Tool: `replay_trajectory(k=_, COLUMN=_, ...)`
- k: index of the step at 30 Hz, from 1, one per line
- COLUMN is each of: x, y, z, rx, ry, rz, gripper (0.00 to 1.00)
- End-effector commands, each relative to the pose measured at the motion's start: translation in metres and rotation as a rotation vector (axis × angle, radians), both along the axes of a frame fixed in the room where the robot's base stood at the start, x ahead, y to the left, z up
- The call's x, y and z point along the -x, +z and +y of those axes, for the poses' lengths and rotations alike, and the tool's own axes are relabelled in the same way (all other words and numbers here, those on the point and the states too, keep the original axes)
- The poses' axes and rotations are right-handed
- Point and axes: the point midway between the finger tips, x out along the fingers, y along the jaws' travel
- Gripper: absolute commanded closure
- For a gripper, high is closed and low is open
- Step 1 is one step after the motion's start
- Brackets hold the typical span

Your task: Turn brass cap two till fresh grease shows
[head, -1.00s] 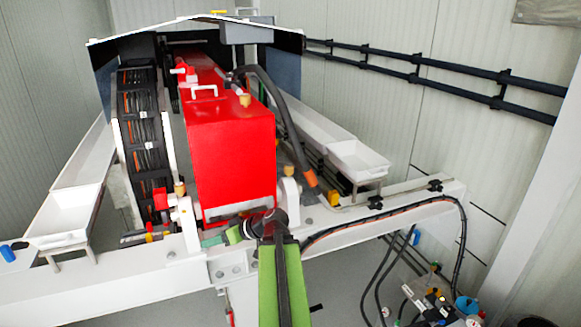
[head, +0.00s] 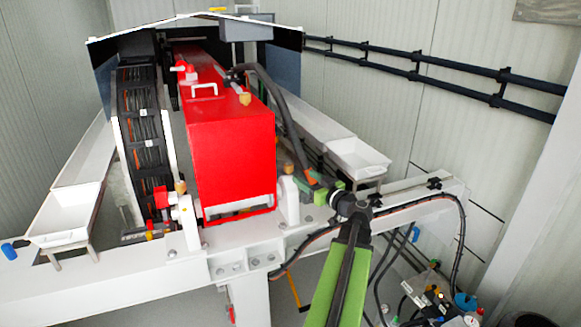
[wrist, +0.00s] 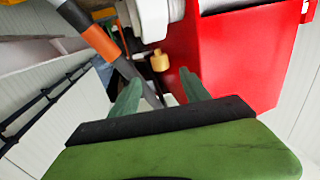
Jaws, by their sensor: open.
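Three brass caps show in the head view: one on the left white bracket (head: 180,187), one on top of the red pump housing (head: 245,98), and one by the right white bracket (head: 288,168). I cannot tell which is counted as two. My gripper (head: 315,184) is to the right of the last one, low by the beam. In the wrist view a brass cap (wrist: 159,61) shows beyond my open green fingers (wrist: 158,82), roughly in line with the gap. Nothing is between the fingers. No grease is visible.
The red housing (head: 232,160) stands left of my gripper. A dark hose with an orange band (wrist: 102,40) runs close by on the left in the wrist view. A white tray (head: 372,160) is behind right. The white beam (head: 120,287) crosses in front. A cable chain (head: 142,130) is left.

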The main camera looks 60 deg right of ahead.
Motion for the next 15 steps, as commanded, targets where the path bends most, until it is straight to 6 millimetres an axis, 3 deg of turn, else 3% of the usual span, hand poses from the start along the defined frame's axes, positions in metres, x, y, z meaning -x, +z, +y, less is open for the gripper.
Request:
replay_trajectory(k=3, x=-0.03, y=0.0, z=-0.014, rx=0.0, ry=0.003, rz=0.0, gripper=0.45)
replay_trajectory(k=9, x=-0.072, y=0.0, z=-0.03, rx=0.0, ry=0.002, rz=0.0, gripper=0.45)
replay_trajectory(k=15, x=-0.094, y=0.0, z=-0.038, rx=0.0, ry=0.001, rz=0.001, gripper=0.45)
